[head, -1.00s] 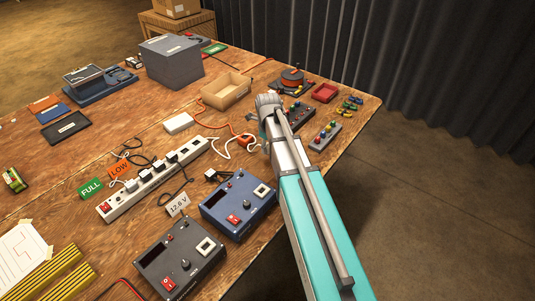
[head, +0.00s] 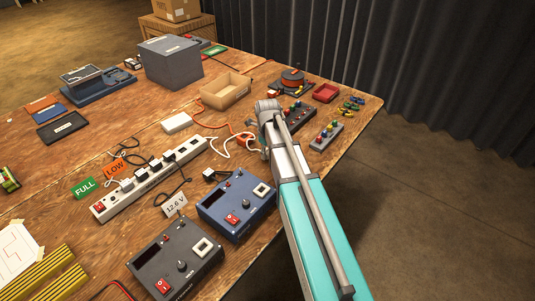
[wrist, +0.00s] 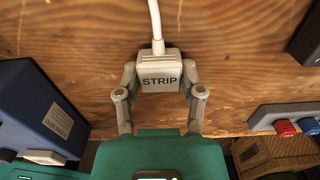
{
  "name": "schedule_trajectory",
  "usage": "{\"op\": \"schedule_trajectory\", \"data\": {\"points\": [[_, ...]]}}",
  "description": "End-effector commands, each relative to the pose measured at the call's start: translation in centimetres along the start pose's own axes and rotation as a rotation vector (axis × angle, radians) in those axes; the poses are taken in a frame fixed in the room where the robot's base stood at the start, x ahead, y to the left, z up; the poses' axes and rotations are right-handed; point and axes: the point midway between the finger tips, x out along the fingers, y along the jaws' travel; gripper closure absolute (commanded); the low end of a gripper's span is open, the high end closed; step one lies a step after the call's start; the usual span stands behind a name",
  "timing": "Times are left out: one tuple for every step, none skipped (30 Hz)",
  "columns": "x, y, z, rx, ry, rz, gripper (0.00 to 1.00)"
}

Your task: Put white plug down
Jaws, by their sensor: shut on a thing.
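A white plug (wrist: 159,72) marked STRIP sits between the two grey fingers of my gripper (wrist: 159,80) in the wrist view. My gripper is shut on it. A white cable (wrist: 155,22) rises from the plug's far end. Wood tabletop (wrist: 90,75) shows behind and around the plug; I cannot tell whether the plug touches it. In the head view, my gripper is mostly hidden by my arm, near the table's right side, and the plug cannot be made out.
A white power strip (head: 150,178) with several plugs lies left of my arm. A blue charger (head: 236,204) and a dark charger (head: 177,259) stand in front. A box with coloured knobs (head: 326,136) is to the right. An open cardboard tray (head: 224,91) lies behind.

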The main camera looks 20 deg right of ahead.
Motion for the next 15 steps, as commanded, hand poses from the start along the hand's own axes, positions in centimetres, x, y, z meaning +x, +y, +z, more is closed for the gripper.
{"op": "schedule_trajectory", "data": {"points": [[-0.04,0.00,0.00,0.000,0.000,0.000,1.00],[-0.04,-0.01,0.01,0.000,0.000,0.000,1.00],[-0.04,-0.01,0.01,0.000,0.000,0.000,1.00],[-0.03,0.00,0.00,0.000,0.000,0.000,1.00],[0.01,0.00,0.00,0.000,0.000,0.000,1.00],[0.11,0.00,0.00,0.000,0.000,0.000,1.00],[0.21,0.00,0.00,0.000,0.000,0.000,1.00],[0.29,0.00,0.00,0.000,0.000,0.000,1.00],[0.39,0.00,0.00,0.000,0.000,0.000,1.00],[0.31,0.00,0.00,0.000,0.000,0.000,0.46],[0.26,0.00,0.00,0.000,0.000,0.000,0.40],[0.25,0.00,0.00,0.000,0.000,0.000,0.33],[0.25,0.00,0.00,0.000,0.000,0.000,0.27],[0.25,0.00,0.00,0.000,0.000,0.000,0.22],[0.25,0.00,0.00,0.000,0.000,0.000,0.15]]}}
